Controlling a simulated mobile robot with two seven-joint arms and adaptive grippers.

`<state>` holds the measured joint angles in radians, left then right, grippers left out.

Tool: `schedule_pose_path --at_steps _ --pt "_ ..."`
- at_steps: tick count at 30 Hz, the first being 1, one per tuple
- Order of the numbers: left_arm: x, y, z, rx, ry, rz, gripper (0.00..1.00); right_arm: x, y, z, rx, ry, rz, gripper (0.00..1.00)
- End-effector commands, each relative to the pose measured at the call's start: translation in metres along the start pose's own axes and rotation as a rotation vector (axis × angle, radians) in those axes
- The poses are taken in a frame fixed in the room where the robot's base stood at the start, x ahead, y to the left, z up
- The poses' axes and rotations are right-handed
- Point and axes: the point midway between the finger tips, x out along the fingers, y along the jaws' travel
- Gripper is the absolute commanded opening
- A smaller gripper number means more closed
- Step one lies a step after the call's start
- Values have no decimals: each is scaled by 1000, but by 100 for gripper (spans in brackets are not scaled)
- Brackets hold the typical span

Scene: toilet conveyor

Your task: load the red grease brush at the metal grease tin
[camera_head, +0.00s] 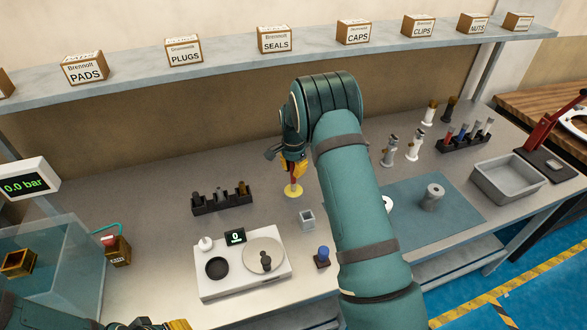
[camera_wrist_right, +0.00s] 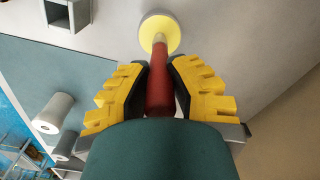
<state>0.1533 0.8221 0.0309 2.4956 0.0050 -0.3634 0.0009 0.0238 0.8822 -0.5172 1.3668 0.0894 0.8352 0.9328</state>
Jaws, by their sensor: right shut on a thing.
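My right gripper (camera_head: 292,166) is shut on the red grease brush (camera_head: 294,178) over the bench, left of my right arm. In the right wrist view the brush's red handle (camera_wrist_right: 160,88) stands between the two yellow-backed fingers (camera_wrist_right: 160,72). Its lighter far end meets a round yellow surface with a pale rim, which looks like the grease tin (camera_wrist_right: 153,22). The tin also shows below the gripper in the head view (camera_head: 292,191). I cannot tell how deep the brush tip reaches. Only a bit of my left gripper (camera_head: 160,325) shows at the bottom edge.
A black rack (camera_head: 221,203) stands left of the tin. A small grey square cup (camera_head: 307,219) and a white scale (camera_head: 215,277) stand nearer. A blue mat (camera_head: 455,228), grey tray (camera_head: 507,184) and tool rack (camera_head: 466,141) lie to the right. A shelf with labelled boxes runs above.

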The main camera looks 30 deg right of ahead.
Motion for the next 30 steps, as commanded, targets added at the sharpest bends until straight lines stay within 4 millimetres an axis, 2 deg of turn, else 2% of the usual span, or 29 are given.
schedule_pose_path --at_steps 14,30 --pt "-2 1 0 0 0 0 47 -2 1 0 0 -1 3 0" --pt "-25 10 -3 0 0 0 47 -42 0 0 1 -1 1 0"
